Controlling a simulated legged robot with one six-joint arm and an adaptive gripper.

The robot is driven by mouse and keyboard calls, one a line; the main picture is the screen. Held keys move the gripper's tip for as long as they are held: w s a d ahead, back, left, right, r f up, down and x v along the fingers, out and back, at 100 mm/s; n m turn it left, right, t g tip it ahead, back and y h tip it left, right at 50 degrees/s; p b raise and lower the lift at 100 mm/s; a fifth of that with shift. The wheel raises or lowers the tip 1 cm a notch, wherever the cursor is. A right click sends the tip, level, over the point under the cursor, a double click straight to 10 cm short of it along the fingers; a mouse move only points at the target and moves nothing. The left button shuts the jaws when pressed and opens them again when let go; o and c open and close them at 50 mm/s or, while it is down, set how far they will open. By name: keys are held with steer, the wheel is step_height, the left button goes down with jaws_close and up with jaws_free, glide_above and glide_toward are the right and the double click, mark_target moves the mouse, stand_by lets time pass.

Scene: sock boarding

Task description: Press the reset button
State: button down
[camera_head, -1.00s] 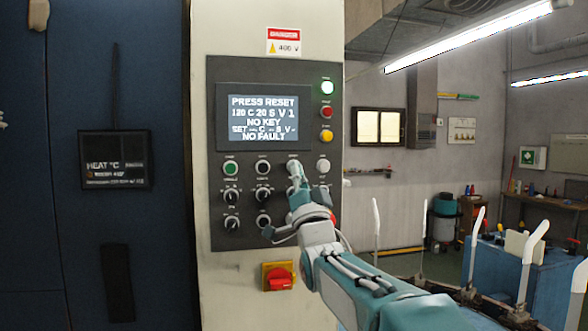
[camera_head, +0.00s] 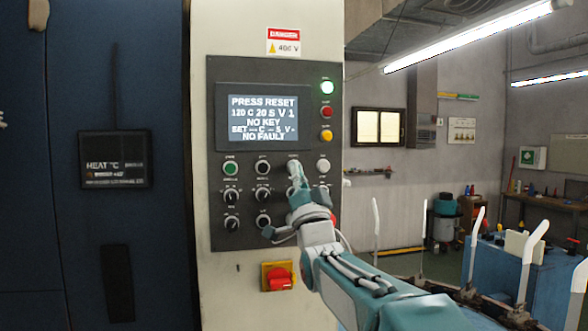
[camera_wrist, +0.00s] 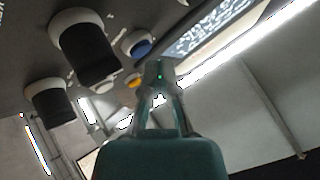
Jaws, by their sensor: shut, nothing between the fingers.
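My gripper (camera_head: 294,170) is shut and empty, its tip in front of the upper button row of the dark control panel (camera_head: 216,186). In the wrist view the closed fingertips (camera_wrist: 158,74) are close to a blue button (camera_wrist: 141,48), just beside it in the picture. I cannot tell whether they touch the panel. In the head view the gripper covers that part of the row and the blue button does not show. The lit screen (camera_head: 263,103) reads "PRESS RESET", "NO KEY" and "NO FAULT".
A green button (camera_head: 230,168) and a white button (camera_head: 323,165) are in the same row. Black knobs (camera_head: 231,195) sit below on the left. A red switch on a yellow plate (camera_head: 279,277) is under the panel. A workshop lies open to the right.

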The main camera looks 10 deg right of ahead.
steer(key=shift+w, duration=0.15)
steer(key=shift+w+r, duration=0.1)
steer(key=shift+w, duration=0.1)
stand_by(0.3)
steer(key=shift+w, duration=0.4)
stand_by(0.7)
steer(key=shift+s, duration=0.85)
steer(key=s, duration=0.5)
stand_by(0.4)
stand_by(0.5)
